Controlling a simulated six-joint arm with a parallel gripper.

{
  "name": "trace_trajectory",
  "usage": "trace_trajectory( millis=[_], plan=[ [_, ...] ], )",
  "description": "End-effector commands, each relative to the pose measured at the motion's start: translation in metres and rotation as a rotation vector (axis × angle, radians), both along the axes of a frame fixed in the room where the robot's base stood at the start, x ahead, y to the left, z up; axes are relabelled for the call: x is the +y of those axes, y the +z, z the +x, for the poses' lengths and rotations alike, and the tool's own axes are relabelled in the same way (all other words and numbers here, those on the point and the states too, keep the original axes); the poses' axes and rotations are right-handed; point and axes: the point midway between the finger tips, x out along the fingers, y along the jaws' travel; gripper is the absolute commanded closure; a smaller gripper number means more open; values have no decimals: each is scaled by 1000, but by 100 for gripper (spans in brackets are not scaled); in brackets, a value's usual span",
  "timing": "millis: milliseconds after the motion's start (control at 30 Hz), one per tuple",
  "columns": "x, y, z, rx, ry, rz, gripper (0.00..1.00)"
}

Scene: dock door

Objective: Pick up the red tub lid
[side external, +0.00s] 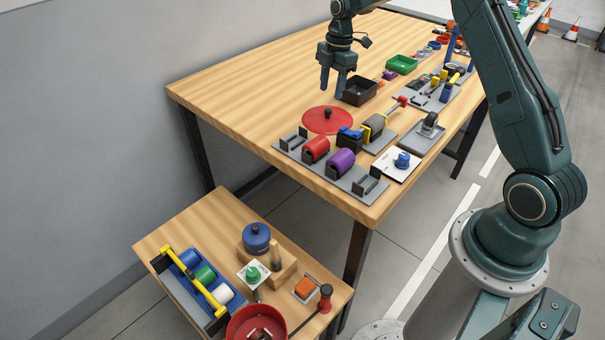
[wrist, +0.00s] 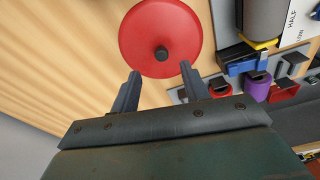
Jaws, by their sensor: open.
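The red tub lid (side external: 327,120) is a round red disc with a small dark knob at its centre. It lies flat on the wooden table. In the wrist view the lid (wrist: 160,30) is at the top centre, with its knob just beyond and between my fingertips. My gripper (side external: 333,84) is open and empty, pointing down above the table near the lid's far side in the side view. In the wrist view my gripper (wrist: 159,76) has its two fingers spread, and nothing is between them.
A black bin (side external: 359,91) stands close behind my gripper. A grey fixture with red and purple cylinders (side external: 340,162) and a blue clamp (side external: 350,134) lie close to the lid. The table is clear to the lid's left. A lower table (side external: 215,215) holds a red tub (side external: 257,325).

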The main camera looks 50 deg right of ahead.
Motion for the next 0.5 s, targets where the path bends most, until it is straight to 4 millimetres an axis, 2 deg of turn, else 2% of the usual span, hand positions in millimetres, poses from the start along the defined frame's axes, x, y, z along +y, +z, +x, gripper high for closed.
trace_trajectory(
  millis=[100, 500],
  plan=[
    [1, -9, 0, 1, 0, 0, 55],
    [2, -18, 0, 0, -1, 0, 55]
  ],
)
